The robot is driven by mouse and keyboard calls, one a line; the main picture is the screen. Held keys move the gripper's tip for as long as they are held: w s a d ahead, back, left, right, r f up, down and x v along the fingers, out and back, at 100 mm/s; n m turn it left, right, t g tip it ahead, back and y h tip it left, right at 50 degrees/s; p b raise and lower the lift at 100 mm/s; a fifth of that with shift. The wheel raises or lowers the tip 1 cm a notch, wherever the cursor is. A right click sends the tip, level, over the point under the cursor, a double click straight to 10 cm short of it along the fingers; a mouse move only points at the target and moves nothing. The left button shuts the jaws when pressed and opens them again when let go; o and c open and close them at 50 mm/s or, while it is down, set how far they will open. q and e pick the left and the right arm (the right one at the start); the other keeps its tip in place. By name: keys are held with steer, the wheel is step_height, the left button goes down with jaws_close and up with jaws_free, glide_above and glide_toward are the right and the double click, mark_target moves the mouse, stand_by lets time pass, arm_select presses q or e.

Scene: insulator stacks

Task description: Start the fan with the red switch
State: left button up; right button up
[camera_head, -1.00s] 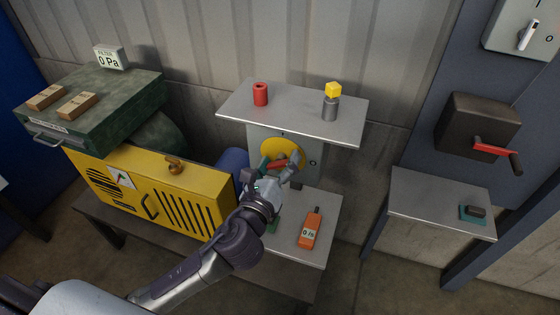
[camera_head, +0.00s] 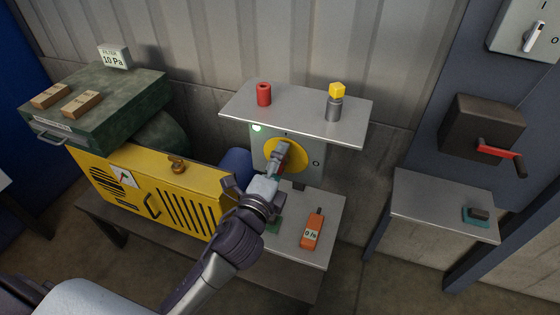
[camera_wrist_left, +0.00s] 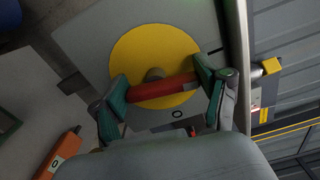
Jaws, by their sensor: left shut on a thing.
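The red switch is a red handle (camera_wrist_left: 160,89) on a round yellow plate (camera_head: 268,151) on a grey box under the metal shelf. The plate also shows in the wrist view (camera_wrist_left: 152,48). My left gripper (camera_head: 283,155) is at the plate and covers the handle in the head view. In the wrist view its two fingers (camera_wrist_left: 163,92) close on the handle's ends. A lamp (camera_head: 257,127) at the box's upper left glows pale green. The filter display (camera_head: 113,57) reads 10 Pa. My right gripper is out of view.
The shelf (camera_head: 300,110) above holds a red cylinder (camera_head: 264,93) and a grey cylinder with a yellow top (camera_head: 335,102). An orange meter (camera_head: 312,232) lies on the lower table. A yellow cabinet (camera_head: 155,190) stands left. A dark box with a red lever (camera_head: 495,150) is right.

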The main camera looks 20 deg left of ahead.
arm_select(q)
steer(key=shift+n, duration=0.6)
steer(key=o, duration=1.2)
steer(key=shift+a+f, duration=0.1)
steer(key=shift+c, duration=0.2)
steer(key=s, duration=1.2)
steer(key=shift+a, duration=0.15)
